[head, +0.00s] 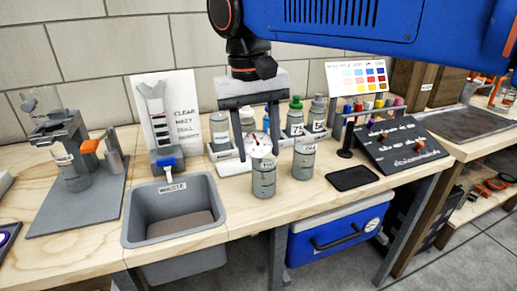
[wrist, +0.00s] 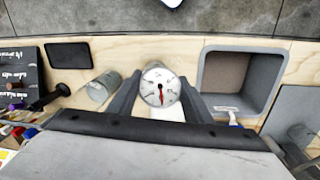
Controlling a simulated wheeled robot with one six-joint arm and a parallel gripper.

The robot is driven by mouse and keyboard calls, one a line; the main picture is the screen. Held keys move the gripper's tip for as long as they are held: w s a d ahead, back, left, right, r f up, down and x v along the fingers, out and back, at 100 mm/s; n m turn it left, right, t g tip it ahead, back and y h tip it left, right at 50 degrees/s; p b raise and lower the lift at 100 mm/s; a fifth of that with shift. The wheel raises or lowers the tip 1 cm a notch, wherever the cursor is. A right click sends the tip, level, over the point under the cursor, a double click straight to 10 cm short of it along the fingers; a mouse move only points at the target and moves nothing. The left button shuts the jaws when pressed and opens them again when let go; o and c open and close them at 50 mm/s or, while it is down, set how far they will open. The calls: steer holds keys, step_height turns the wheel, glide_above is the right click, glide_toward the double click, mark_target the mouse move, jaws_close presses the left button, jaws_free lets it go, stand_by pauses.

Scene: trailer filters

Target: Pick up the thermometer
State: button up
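The thermometer has a round white dial (head: 261,145) with a red needle, at the top of a grey labelled jar (head: 264,178) at the bench front. Its stem is hidden. In the wrist view the dial (wrist: 160,88) faces the camera, between my fingers. My gripper (head: 257,154) points down over the jar, one finger on each side of the dial. The fingers are wide apart, with a narrow gap beside the dial in the wrist view (wrist: 160,77), so it looks open and not closed on it.
A second jar (head: 303,160) stands close on the right, with a black pad (head: 352,178) beyond. The grey waste bin (head: 172,229) is on the left. Several bottles (head: 295,117) stand in a white tray behind. A dark sloped board (head: 405,145) is farther right.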

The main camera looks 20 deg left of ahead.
steer(key=c, duration=0.4)
